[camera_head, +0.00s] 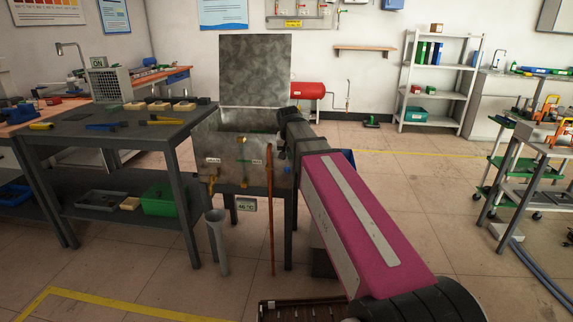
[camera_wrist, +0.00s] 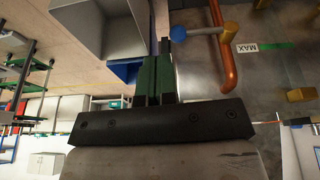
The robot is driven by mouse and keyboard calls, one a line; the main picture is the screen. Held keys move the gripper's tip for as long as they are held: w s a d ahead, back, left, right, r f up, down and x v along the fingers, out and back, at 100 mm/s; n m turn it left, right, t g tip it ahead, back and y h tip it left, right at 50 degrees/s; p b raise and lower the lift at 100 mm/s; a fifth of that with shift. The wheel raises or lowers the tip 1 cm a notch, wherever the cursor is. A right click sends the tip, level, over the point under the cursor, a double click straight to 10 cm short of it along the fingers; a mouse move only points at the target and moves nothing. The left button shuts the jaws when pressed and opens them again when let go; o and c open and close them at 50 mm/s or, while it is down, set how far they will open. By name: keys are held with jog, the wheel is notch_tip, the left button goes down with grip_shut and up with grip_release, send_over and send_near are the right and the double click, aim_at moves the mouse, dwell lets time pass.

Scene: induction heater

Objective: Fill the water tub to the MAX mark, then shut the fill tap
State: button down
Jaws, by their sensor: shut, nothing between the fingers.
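The water tub (camera_head: 225,148) is a grey metal tank with a raised back panel; its inside is mostly hidden and I cannot see a water level. Its front carries a green-marked MAX label (camera_wrist: 250,47). A tap with a blue round knob (camera_wrist: 178,33) and yellow-orange stem sits beside the copper pipe (camera_wrist: 229,65); which way it is turned is unclear. I take it for the fill tap. My gripper (camera_wrist: 157,52) has green-padded fingers, shut and empty, just left of the blue knob in the wrist view. In the head view my arm hides the gripper.
A dark workbench (camera_head: 110,120) with tools stands left of the tub. A 46 °C display (camera_head: 245,204) hangs below the tub, and a grey upright tube (camera_head: 217,240) stands on the floor. A blue bin (camera_head: 348,157) is behind my arm.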

aim_at(286, 169)
notch_tip(286, 169, up, 6)
jog(key=w+a, duration=0.2)
jog(key=shift+a+t, duration=0.2)
jog(key=shift+t, duration=0.1)
jog(key=x, duration=1.4)
jog(key=shift+s, duration=0.25)
